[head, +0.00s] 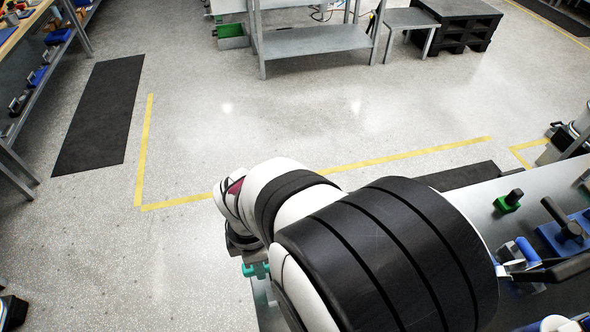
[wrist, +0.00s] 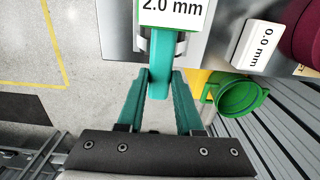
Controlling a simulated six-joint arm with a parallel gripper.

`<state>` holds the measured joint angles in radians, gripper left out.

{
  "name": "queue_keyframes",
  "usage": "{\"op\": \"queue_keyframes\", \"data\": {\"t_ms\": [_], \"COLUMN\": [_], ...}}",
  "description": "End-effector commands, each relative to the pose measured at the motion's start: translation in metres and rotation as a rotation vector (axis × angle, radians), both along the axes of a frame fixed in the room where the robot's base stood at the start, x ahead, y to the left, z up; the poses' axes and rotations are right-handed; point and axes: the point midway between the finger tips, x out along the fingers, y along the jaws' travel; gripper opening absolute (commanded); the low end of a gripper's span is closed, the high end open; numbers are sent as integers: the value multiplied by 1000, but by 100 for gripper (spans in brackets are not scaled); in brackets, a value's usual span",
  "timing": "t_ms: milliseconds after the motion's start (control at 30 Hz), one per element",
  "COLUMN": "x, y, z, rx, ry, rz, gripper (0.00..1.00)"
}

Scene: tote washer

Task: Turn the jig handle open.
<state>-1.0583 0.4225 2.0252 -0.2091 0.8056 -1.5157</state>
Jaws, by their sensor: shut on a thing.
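In the wrist view, my gripper (wrist: 160,80) has its two teal fingers closed on the lower end of a teal bar (wrist: 161,55). A white label reading "2.0 mm" (wrist: 173,10) covers the bar's upper part. I cannot tell whether this bar is the jig handle. A green cup-shaped part (wrist: 240,97) sits just right of the fingers, beside a yellow piece, apart from them. In the head view, my arm hides most of the work spot. Only a small bit of teal at my gripper (head: 257,270) shows there.
A white block marked "0.0 mm" (wrist: 257,45) and a dark red round part (wrist: 302,30) stand right of the bar. A grey slatted surface (wrist: 290,135) lies below them. A metal bench (head: 480,205) with blue and green fixtures is at right. Open floor (head: 230,110) lies beyond.

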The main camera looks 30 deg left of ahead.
Motion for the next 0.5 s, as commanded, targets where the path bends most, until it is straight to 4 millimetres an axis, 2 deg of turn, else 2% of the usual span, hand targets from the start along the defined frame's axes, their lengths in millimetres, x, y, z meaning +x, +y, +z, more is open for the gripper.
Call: {"op": "queue_keyframes", "data": {"t_ms": [467, 500], "x": [-1, -1], "y": [-3, -3], "z": [-1, -1], "rx": [-6, -7], "ry": [2, 1], "rz": [10, 10], "gripper": [0, 38]}}
